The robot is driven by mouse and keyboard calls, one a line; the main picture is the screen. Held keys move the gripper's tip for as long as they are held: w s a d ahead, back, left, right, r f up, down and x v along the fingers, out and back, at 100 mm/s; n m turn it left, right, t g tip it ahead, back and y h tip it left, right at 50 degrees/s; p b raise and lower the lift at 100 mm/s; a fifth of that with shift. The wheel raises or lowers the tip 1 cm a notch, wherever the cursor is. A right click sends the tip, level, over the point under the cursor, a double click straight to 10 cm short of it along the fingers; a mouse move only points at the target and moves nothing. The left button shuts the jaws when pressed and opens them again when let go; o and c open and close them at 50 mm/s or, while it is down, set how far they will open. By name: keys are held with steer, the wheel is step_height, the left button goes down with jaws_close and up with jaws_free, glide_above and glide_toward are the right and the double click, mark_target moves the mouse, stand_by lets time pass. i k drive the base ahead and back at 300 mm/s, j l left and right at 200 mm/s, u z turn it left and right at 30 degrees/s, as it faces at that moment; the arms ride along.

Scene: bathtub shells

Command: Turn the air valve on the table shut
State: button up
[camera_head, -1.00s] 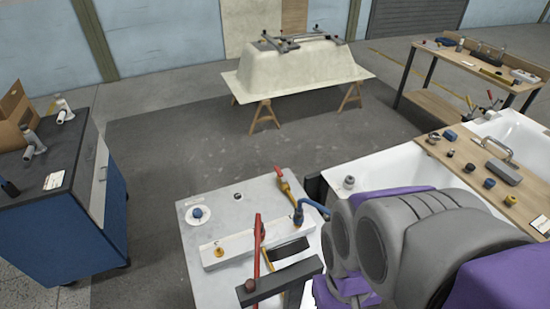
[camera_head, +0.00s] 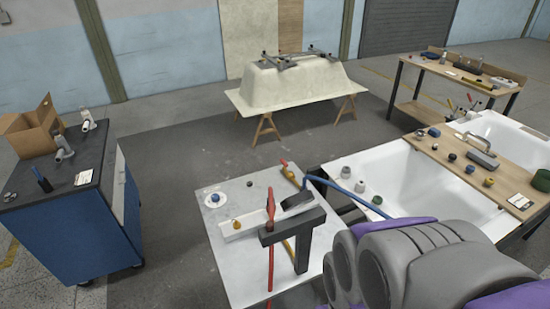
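A pale grey table (camera_head: 222,262) stands at front centre. On its far edge is a small brass-yellow fitting with a red lever (camera_head: 285,166), joined by a blue hose (camera_head: 345,186) that runs right; it looks like the air valve, but it is too small to tell its lever angle.
A white bathtub (camera_head: 365,165) with a wooden board stands right. A blue cabinet (camera_head: 75,235) is left.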

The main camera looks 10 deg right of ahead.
mark_target(284, 163)
steer(key=j+z, duration=0.2)
steer(key=j, duration=0.25)
steer(key=k+j+z, duration=0.15)
steer(key=j, duration=0.25)
steer(key=j+z, duration=0.2)
steer(key=j, duration=0.2)
steer(key=k+j+z, duration=0.2)
steer(key=j, duration=0.2)
steer(key=j+z, duration=0.15)
steer(key=j, duration=0.25)
steer(key=i+j+z, duration=0.2)
steer(key=j, duration=0.15)
steer(key=i+j+z, duration=0.2)
steer(key=j, duration=0.2)
steer(key=j+z, duration=0.2)
steer(key=j, duration=0.2)
steer(key=i+j+z, duration=0.25)
steer(key=j, duration=0.25)
steer(key=j+z, duration=0.2)
steer(key=j, duration=0.2)
steer(key=i+j+z, duration=0.15)
steer(key=i+j, duration=0.25)
